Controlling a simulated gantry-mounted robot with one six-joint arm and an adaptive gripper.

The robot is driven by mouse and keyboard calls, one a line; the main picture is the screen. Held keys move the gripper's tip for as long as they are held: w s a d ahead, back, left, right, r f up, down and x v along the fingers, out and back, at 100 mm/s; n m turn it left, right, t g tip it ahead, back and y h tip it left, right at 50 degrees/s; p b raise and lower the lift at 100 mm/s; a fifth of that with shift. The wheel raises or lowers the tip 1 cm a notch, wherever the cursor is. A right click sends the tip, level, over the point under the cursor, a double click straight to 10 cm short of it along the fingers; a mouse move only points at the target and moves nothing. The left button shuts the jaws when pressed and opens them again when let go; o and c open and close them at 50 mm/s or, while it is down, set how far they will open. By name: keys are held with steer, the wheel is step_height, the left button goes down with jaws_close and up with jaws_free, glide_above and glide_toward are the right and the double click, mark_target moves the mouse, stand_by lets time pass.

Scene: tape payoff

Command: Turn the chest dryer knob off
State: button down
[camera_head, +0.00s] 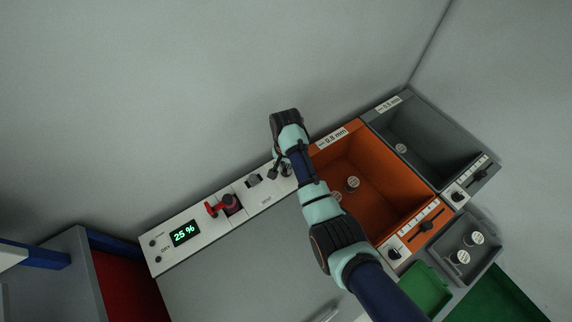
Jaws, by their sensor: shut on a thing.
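The white control panel (163,266) runs along the back edge of the grey chest (235,270). A dark knob (286,171) sits near the panel's right end, largely covered by my gripper and wrist. My gripper (279,170) is at this knob, with its fingers shut on it. The knob's pointer and setting are hidden. Left of it on the panel are a small dark switch (254,181), a red-handled switch (225,205) and a green display (185,233) reading 25 %.
An orange bin (420,195) and a dark grey bin (478,150) stand right of the panel, each with its own front knob. Spools lie inside. A small grey tray (488,222) and green bin (428,280) are lower right. A wall rises behind.

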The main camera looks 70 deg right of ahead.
steer(key=shift+r+n+p, duration=0.25)
steer(key=shift+n+p, duration=0.85)
steer(key=shift+p, duration=0.15)
steer(key=n+p, duration=0.2)
steer(key=shift+n, duration=0.3)
steer(key=n, duration=0.2)
steer(key=n+p, duration=0.1)
steer(key=n, duration=0.1)
steer(key=n+p, duration=0.1)
steer(key=n, duration=0.1)
steer(key=shift+f, duration=0.25)
steer(key=c, duration=1.2)
jaws_free()
step_height(320, 180, up, 12)
steer(key=shift+r, duration=0.1)
